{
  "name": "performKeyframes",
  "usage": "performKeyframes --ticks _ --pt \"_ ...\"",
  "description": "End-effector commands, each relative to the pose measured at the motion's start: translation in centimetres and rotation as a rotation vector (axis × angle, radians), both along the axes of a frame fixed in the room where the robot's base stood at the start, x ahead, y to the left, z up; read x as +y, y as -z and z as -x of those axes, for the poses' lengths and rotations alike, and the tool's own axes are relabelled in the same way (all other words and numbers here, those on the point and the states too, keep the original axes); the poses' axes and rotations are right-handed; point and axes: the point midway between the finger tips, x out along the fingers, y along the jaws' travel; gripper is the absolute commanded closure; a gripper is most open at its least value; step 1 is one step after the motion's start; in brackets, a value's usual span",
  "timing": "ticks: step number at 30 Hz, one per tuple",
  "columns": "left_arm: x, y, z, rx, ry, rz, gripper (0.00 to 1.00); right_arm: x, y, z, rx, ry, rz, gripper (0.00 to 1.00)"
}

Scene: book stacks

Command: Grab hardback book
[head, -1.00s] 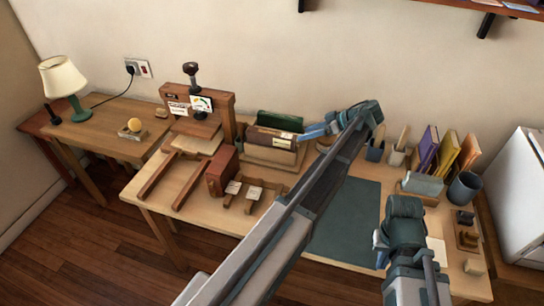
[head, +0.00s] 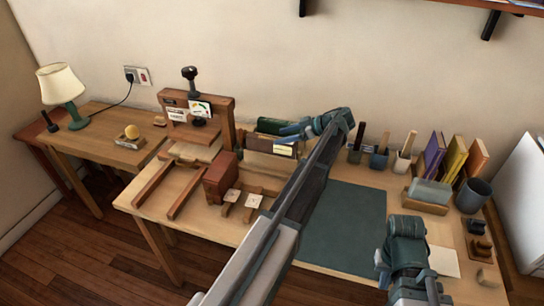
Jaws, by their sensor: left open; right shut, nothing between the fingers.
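A dark green book (head: 272,125) and a brown book (head: 258,142) with a pale label stand in a wooden holder (head: 262,161) at the back of the workbench. More upright books, purple (head: 434,152), yellow (head: 455,157) and orange (head: 474,158), stand at the right. I cannot tell which one is the hardback book. My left gripper (head: 289,131) is open at the right end of the green and brown books and partly covers them; contact is unclear. My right gripper (head: 382,264) is shut and empty over the front right of the bench.
A wooden press (head: 216,105), rails and a red-brown block (head: 220,178) stand left of the holder. Cups (head: 378,159) and a grey pot (head: 473,195) stand to the right. My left arm hides part of the bench.

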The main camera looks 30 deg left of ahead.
Motion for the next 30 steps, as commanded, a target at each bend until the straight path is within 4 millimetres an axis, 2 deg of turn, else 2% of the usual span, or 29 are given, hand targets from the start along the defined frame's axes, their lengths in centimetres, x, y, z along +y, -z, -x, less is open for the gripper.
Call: performKeyframes --ticks 8,18,26,30 --pt "0.5 0.4 0.2 0.0 0.0 0.0 0.25 0.0 0.4 0.0 0.0 0.0 0.0 1.0" --pt "3.8 3.0 1.4 0.0 -0.001 0.0 0.25 0.0 3.0 0.0 0.0 0.0 0.0 1.0" --pt "4.2 2.9 1.5 0.001 0.0 0.0 0.25 0.0 2.9 0.0 0.0 0.0 0.0 1.0" --pt "4.2 2.9 1.4 0.001 0.0 0.0 0.48 0.0 2.9 0.0 0.0 0.0 0.0 1.0"
